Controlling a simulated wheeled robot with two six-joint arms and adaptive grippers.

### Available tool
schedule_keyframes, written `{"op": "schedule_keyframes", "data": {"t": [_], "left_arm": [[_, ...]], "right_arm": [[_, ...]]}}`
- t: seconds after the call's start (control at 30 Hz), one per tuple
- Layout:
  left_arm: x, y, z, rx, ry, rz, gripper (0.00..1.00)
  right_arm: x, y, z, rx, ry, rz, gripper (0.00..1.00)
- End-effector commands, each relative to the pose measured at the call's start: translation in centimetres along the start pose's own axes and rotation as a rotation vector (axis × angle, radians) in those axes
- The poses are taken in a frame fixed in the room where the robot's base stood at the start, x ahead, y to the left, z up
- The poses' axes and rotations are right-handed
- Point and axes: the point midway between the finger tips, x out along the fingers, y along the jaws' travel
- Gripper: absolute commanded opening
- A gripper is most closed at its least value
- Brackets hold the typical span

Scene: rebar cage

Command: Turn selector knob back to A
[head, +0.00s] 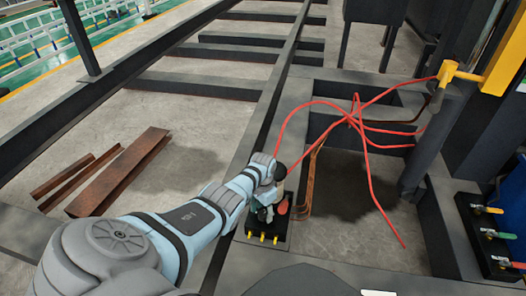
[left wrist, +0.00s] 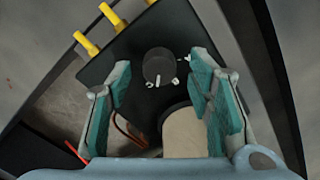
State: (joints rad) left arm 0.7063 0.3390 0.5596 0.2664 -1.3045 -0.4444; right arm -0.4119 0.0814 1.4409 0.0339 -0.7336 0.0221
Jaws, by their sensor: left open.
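The selector knob (left wrist: 158,67) is a round dark knob on a black control box (left wrist: 140,38), with small white marks around it in the left wrist view. The lettering and the knob's setting are too small to tell. My left gripper (left wrist: 160,65) is open, with its teal-padded fingers on either side of the knob; no contact with it shows. In the head view my left gripper (head: 266,195) is over the control box (head: 268,236) and hides the knob. My right gripper is not in view.
Yellow fittings (left wrist: 100,25) stick out of the box's edge. A pale cylinder (left wrist: 184,132) stands between the fingers, nearer my wrist. Red cables (head: 352,118) hang to the right of my left arm. Another box with coloured levers (head: 488,236) is at right. Rusty beams (head: 120,172) lie at left.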

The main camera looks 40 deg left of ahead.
Motion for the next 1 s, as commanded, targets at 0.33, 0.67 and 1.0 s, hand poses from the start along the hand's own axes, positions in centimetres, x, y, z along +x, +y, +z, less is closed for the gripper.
{"op": "schedule_keyframes", "data": {"t": [0.33, 0.67, 1.0], "left_arm": [[-8.1, 0.0, 0.0, 0.002, 0.003, -0.004, 0.47], [-11.3, 0.0, 0.1, 0.0, -0.002, -0.001, 0.47], [-11.2, -0.1, 0.4, -0.004, 0.0, -0.004, 0.47]], "right_arm": [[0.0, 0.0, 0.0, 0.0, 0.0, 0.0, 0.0], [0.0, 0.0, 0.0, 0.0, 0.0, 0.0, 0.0], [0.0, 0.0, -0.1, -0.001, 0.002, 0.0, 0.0]]}}
